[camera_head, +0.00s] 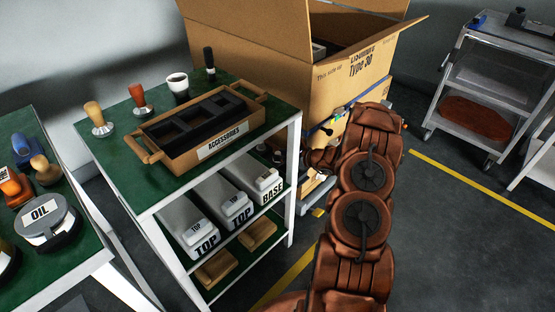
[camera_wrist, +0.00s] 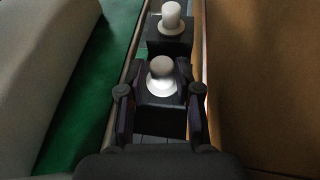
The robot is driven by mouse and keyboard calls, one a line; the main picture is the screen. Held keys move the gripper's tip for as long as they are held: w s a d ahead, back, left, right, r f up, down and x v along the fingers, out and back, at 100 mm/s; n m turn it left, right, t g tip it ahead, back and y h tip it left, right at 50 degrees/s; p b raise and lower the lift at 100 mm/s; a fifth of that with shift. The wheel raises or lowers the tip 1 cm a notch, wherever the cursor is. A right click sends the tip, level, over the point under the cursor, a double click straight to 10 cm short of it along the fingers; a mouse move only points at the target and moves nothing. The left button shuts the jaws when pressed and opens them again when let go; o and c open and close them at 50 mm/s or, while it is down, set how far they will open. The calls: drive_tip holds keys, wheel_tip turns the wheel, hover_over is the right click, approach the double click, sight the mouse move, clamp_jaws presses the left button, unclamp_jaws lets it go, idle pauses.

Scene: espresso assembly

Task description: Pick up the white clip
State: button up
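No part is clearly recognisable as the white clip. In the wrist view, a pale round-topped piece with a flared base (camera_wrist: 162,77) sits on a black block (camera_wrist: 160,118). A similar white-topped piece (camera_wrist: 171,18) stands on another black block farther off. My gripper (camera_wrist: 160,92) is open, with one dark finger on each side of the nearer block. Narrow gaps seem to separate fingers and block; contact is hard to tell. In the head view my gripper (camera_head: 273,153) is small and partly hidden by the shelf's right side.
A pale surface and green shelf (camera_wrist: 113,40) lie left in the wrist view, a brown wall (camera_wrist: 262,80) close right. In the head view, the shelf holds white bins (camera_head: 222,205); the accessories tray (camera_head: 150,152) is on top. A large cardboard box (camera_head: 330,95) stands behind.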

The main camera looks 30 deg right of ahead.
drive_tip(key=shift+x, duration=2.3)
drive_tip(key=shift+w+d+r, duration=0.1)
drive_tip(key=shift+d, duration=0.05)
drive_tip(key=c, duration=0.5)
drive_tip(key=shift+c, duration=0.3)
